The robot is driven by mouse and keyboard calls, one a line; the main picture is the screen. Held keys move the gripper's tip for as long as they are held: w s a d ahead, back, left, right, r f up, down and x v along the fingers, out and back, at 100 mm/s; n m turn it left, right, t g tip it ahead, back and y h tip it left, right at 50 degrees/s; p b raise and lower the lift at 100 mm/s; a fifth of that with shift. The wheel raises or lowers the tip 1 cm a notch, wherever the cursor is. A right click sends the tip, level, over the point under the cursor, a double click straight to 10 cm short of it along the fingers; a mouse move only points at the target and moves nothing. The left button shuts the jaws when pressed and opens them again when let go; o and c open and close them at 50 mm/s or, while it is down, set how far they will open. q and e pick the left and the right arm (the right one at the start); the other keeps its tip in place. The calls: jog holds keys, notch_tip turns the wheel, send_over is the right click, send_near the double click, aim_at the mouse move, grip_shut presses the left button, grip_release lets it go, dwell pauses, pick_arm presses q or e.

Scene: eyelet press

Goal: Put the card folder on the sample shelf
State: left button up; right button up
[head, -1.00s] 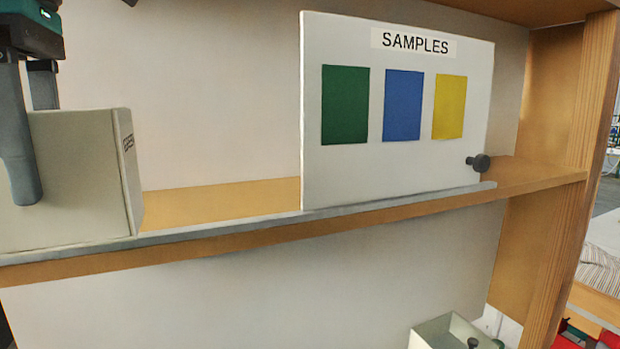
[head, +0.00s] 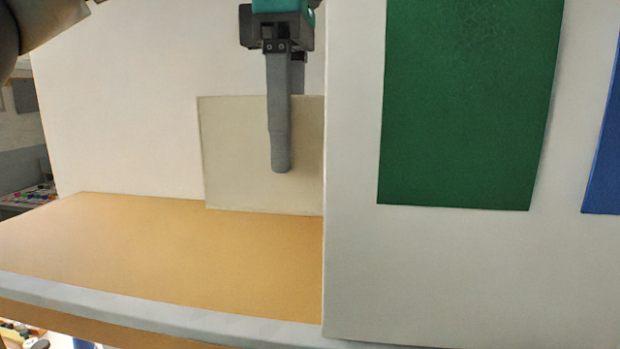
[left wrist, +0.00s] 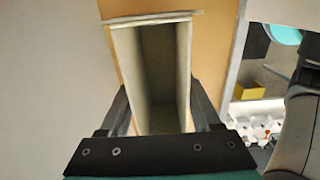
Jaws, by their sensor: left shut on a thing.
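The card folder (head: 235,155) is a cream, upright, box-like holder. In the head view its right part is hidden behind the white samples panel (head: 440,270). My left gripper (head: 279,165) comes down from above and is shut on the folder, one finger lying across its near face. In the left wrist view the folder (left wrist: 150,22) is open at the top, with a finger on each side. The sample shelf (head: 150,245) is a wooden board with a grey front edge. The folder's lower edge shows over the board; I cannot tell whether it touches. My right gripper is not in view.
The samples panel, with green (head: 465,100) and blue (head: 605,150) swatches, stands at the shelf front, close to my left gripper in the picture. The board left of the folder is bare. A pale back wall (head: 130,120) rises behind.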

pick_arm(q)
jog(key=shift+a, duration=0.2)
jog(key=shift+s+a, duration=0.1)
jog(key=shift+a, duration=0.25)
jog(key=a, duration=0.5)
jog(key=a+f+p, duration=0.1)
jog(key=a, duration=0.5)
jog(key=w+a+f+p, duration=0.1)
jog(key=a, duration=0.5)
jog(key=shift+f, duration=0.75)
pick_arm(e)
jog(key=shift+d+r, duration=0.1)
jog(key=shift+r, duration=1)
pick_arm(q)
jog(key=shift+f, duration=0.15)
jog(key=o, duration=1.4)
jog(key=shift+c, duration=0.2)
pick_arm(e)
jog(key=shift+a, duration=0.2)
